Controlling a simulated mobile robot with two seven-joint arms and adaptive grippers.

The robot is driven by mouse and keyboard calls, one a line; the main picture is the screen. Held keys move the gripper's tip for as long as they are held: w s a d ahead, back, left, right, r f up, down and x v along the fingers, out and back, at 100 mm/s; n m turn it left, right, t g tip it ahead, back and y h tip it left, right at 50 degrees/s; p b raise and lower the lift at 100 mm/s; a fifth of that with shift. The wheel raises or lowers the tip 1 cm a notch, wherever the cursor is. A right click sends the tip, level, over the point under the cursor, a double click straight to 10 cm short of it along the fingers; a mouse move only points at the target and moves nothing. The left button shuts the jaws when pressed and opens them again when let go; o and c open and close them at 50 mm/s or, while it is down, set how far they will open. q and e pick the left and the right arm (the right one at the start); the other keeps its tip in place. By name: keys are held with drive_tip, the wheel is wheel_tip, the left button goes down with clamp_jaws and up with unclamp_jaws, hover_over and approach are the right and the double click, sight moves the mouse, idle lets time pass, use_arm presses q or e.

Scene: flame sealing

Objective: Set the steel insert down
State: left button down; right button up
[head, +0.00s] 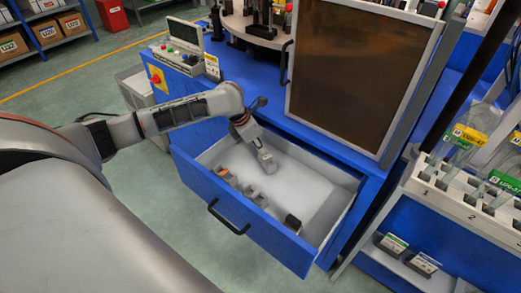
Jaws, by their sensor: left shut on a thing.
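My left gripper (267,163) reaches down from the left into the open drawer (317,190) of the blue machine, over its white floor. Its jaws are shut on the steel insert, which is too small and covered by the fingers to make out clearly. I cannot tell whether the insert touches the drawer floor. Several small grey, orange and black pieces (235,182) stand in a row along the drawer's front wall, left of and in front of the gripper. My right gripper is not in view.
A black block (293,222) lies near the drawer's front right corner. The drawer's middle and right floor are bare. A dark window panel (355,75) rises behind the drawer. A control box (180,55) stands at left, a slotted white rack (465,205) at right.

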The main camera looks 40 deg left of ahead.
use_arm(q)
drive_tip(key=shift+s+a+f, duration=0.1)
drive_tip(key=shift+a+f, duration=0.05)
drive_tip(key=shift+f, duration=0.05)
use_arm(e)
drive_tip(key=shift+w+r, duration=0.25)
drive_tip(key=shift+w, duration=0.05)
use_arm(q)
drive_tip(key=shift+f, duration=0.15)
drive_tip(key=c, duration=2.2)
unclamp_jaws()
drive_tip(key=shift+f, duration=0.1)
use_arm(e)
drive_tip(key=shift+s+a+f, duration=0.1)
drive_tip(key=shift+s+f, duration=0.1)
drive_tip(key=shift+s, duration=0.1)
